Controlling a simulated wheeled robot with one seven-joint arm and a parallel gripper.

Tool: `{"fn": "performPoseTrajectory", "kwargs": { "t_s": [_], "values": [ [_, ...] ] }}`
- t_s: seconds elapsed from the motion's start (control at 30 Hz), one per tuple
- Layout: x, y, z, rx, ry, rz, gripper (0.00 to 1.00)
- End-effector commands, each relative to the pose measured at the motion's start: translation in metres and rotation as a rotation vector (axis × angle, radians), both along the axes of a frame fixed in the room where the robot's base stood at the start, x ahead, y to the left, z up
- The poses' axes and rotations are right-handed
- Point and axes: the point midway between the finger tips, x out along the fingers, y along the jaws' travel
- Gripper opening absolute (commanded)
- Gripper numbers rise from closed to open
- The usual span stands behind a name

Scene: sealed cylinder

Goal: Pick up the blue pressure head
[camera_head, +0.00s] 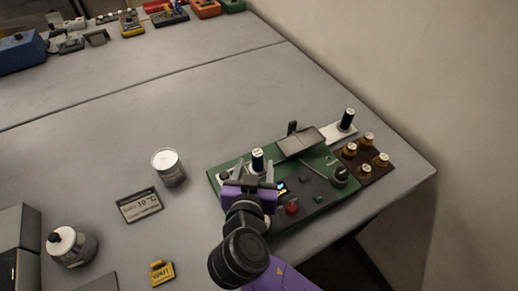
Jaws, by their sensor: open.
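A dark blue cylinder with a white top (257,160), which looks like the blue pressure head, stands upright on the left part of the green board (328,205). My gripper (248,172) is over the left part of the board, with its fingers apart. The cylinder shows between the two fingers, towards the right one. I cannot tell whether a finger touches it. Its lower part is hidden behind my gripper. A similar dark cylinder with a white top (347,120) stands on a white plate (332,133) at the board's far right.
A brown block with several gold knobs (367,158) sits right of the board, near the table edge. The middle of the table is clear.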

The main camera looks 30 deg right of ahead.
Motion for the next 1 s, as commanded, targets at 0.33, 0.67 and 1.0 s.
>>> {"fn": "performPoseTrajectory", "kwargs": {
  "t_s": [0.33,0.67,1.0],
  "values": [
    [0.025,-0.018,-0.009,-0.001,0.002,-0.001,0.54],
    [0.057,-0.040,-0.023,-0.001,0.002,-0.001,0.54],
    [0.059,-0.042,-0.026,0.001,0.001,0.000,0.40]
  ]
}}
